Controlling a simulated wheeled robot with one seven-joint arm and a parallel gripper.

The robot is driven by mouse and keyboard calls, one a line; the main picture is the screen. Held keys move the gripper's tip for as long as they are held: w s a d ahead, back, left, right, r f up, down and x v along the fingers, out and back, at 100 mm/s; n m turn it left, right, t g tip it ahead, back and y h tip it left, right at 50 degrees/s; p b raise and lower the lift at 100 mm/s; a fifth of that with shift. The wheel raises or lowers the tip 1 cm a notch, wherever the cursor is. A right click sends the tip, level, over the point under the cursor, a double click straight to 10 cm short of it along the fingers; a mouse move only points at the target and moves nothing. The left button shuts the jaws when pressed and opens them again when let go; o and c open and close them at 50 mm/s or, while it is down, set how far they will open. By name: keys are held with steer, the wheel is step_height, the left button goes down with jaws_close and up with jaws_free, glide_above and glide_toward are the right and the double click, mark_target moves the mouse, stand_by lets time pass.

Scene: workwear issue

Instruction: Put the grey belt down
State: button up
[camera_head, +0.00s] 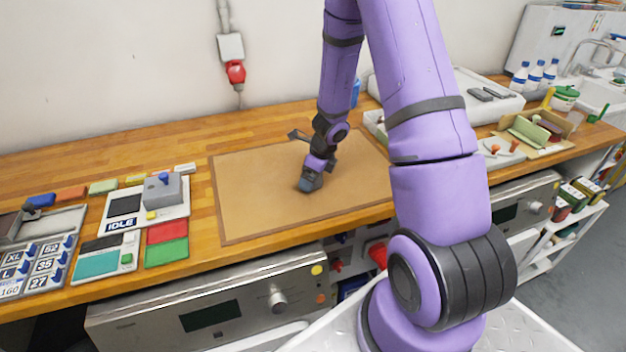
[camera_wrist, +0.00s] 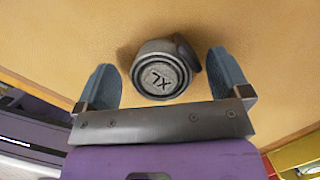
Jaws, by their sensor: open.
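The grey belt (camera_wrist: 162,78) is a rolled coil with "XL" on its end face, in the wrist view. It rests on the tan mat (camera_head: 255,215), which lies on the wooden counter. My gripper (camera_wrist: 160,62) is open, with one blue-grey finger on each side of the belt. A gap shows between the left finger and the coil. On the right, the belt's loose end lies close to the finger, and I cannot tell if they touch. In the head view my gripper (camera_head: 311,182) is low over the middle of the mat, and I cannot make out the belt there.
Left of the mat are a grey device with a blue knob (camera_head: 163,190), red (camera_head: 167,232) and green (camera_head: 166,252) pads, and a size board (camera_head: 38,265). Bottles (camera_head: 535,73) and a sink stand at the far right. The mat around my gripper is clear.

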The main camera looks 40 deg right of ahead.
steer(key=shift+f, duration=0.2)
steer(key=shift+c, duration=0.4)
steer(key=c, duration=1.1)
steer(key=shift+o, duration=0.2)
steer(key=shift+r, duration=0.1)
